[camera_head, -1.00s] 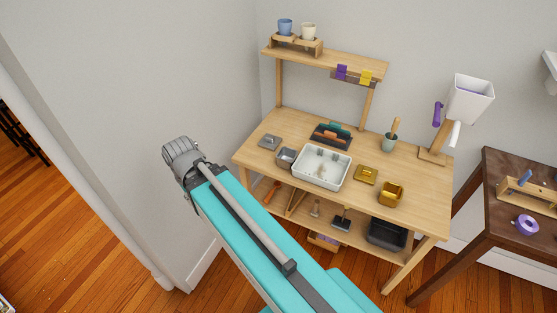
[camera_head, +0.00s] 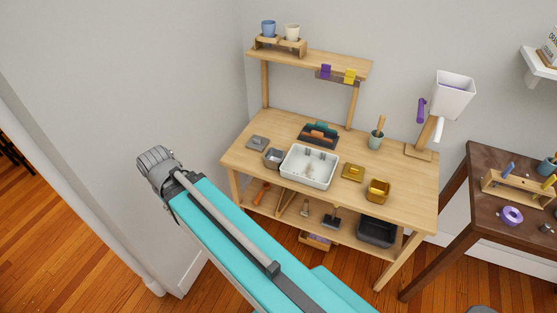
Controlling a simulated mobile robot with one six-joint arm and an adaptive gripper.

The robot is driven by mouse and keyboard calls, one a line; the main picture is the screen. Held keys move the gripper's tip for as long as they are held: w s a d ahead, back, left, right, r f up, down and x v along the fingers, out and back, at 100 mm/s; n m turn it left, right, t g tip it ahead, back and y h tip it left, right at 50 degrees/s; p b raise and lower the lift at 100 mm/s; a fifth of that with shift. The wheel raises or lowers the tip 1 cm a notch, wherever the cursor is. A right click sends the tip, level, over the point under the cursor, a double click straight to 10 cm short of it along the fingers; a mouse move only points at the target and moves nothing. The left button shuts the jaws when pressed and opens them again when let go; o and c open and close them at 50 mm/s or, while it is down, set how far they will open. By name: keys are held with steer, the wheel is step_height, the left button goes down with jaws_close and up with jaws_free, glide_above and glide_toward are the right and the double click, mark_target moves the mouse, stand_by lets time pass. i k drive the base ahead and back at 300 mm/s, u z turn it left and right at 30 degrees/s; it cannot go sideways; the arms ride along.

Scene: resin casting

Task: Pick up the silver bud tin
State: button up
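A small silver-grey open square tin (camera_head: 273,158) stands on the wooden workbench (camera_head: 235,162), left of a white tray. I take it to be the silver bud tin. A flat silver-grey square piece with a small raised part (camera_head: 257,142), perhaps its lid, lies behind it to the left. A gold open tin (camera_head: 377,190) and a flat gold piece (camera_head: 353,172) are right of the tray. My gripper is not in view; only a teal and grey part of my own body shows, in front of the bench's left side.
The white tray (camera_head: 309,167) is close beside the silver tin. Behind it is a dark rack (camera_head: 319,137) with coloured tools. A cup (camera_head: 375,140) and a post with a white bin (camera_head: 452,96) stand at the right. A dark table (camera_head: 470,185) is further right. A wall borders the left.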

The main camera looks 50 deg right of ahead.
mark_target(274, 158)
steer(key=z, duration=0.05)
steer(key=k, duration=1.4)
steer(key=z, duration=1.5)
steer(key=i, duration=1)
steer(key=z, duration=0.05)
